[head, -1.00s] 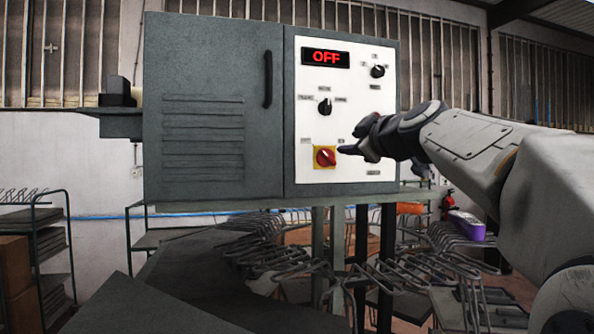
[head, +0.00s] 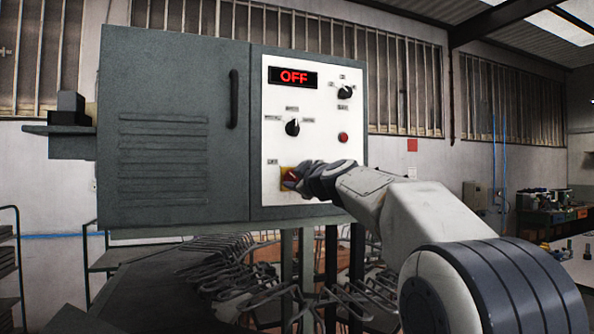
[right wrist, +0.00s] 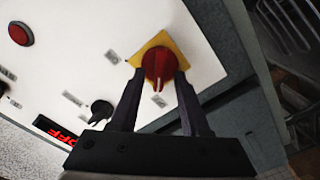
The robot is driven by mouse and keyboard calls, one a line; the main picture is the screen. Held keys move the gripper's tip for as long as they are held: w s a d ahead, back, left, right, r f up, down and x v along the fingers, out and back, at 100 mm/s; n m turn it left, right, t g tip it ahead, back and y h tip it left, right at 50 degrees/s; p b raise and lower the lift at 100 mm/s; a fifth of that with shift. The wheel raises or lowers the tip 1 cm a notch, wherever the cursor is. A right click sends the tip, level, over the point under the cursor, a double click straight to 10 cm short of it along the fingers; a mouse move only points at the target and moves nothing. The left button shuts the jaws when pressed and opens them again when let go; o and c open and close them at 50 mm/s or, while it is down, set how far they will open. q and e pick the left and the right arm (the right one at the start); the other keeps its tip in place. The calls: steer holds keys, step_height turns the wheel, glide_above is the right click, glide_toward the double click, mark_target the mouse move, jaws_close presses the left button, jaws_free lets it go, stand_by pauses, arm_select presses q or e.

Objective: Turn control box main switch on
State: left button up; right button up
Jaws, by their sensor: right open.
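The control box (head: 180,130) is grey with a white panel (head: 285,145) on its right side. Its display (head: 293,76) reads OFF in red. The main switch is a red knob on a yellow plate low on the panel; in the head view it (head: 289,173) is partly hidden by my right gripper (head: 296,178). In the right wrist view the red main switch (right wrist: 158,66) sits between the tips of my right gripper (right wrist: 158,80), whose fingers are apart on either side of it. I cannot tell whether they touch it. My left gripper is not in view.
Two black selector knobs, the upper (head: 345,92) and the middle (head: 292,127), and a red button (head: 343,137) are on the same panel. A black door handle (head: 234,99) sticks out left of the panel. Metal hangers (head: 330,300) crowd the space below the box.

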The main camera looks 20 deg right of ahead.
steer(key=shift+w, duration=0.25)
steer(key=shift+d, duration=0.1)
jaws_close()
steer(key=shift+d, duration=0.1)
